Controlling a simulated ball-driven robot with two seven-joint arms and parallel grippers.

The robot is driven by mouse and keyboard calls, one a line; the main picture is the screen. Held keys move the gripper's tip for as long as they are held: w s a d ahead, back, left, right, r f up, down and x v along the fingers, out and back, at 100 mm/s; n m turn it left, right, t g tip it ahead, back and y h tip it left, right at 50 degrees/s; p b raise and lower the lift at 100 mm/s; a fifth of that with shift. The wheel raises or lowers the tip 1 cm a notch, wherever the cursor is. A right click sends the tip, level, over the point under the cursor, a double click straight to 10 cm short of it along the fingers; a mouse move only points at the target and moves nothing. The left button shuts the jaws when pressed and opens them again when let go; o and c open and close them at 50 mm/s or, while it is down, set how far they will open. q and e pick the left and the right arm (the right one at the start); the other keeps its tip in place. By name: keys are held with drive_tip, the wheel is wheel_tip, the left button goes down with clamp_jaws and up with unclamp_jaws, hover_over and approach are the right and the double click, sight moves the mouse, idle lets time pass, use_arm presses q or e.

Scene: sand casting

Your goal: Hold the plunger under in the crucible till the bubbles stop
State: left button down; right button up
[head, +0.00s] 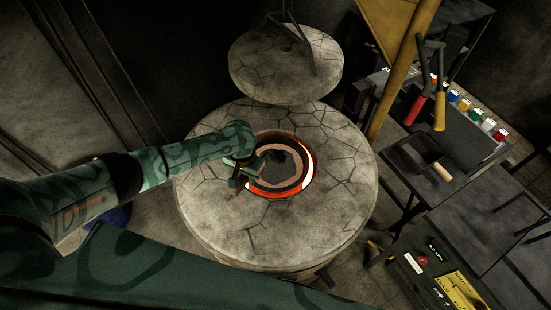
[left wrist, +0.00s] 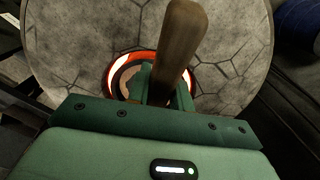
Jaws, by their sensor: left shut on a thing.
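The round furnace (head: 215,215) has a cracked pale top with an opening that glows orange around its rim. Inside is the crucible (head: 296,178), seen as a ring with a dark middle. My left gripper (head: 243,174) is over the left edge of the opening. In the left wrist view it is shut on the wooden handle of the plunger (left wrist: 180,45), with the glowing ring behind. The plunger's lower end is hidden or lost in the dark, so its depth in the crucible is unclear. I cannot make out bubbles. My right gripper is not in view.
The round furnace lid (head: 285,65) is behind the furnace. At the right, a dark bench (head: 478,205) holds a pan, with tools with red and yellow handles and several coloured jars nearby. A yellow post (head: 400,75) rises behind the furnace. A control box (head: 440,280) is at front right.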

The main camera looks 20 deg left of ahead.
use_arm(q)
wheel_tip(320, 180, up, 2)
drive_tip(key=shift+r+p, duration=0.15)
drive_tip(key=shift+p, duration=0.85)
wheel_tip(320, 180, up, 2)
drive_tip(key=shift+p, duration=0.65)
drive_tip(key=shift+r, duration=1.45)
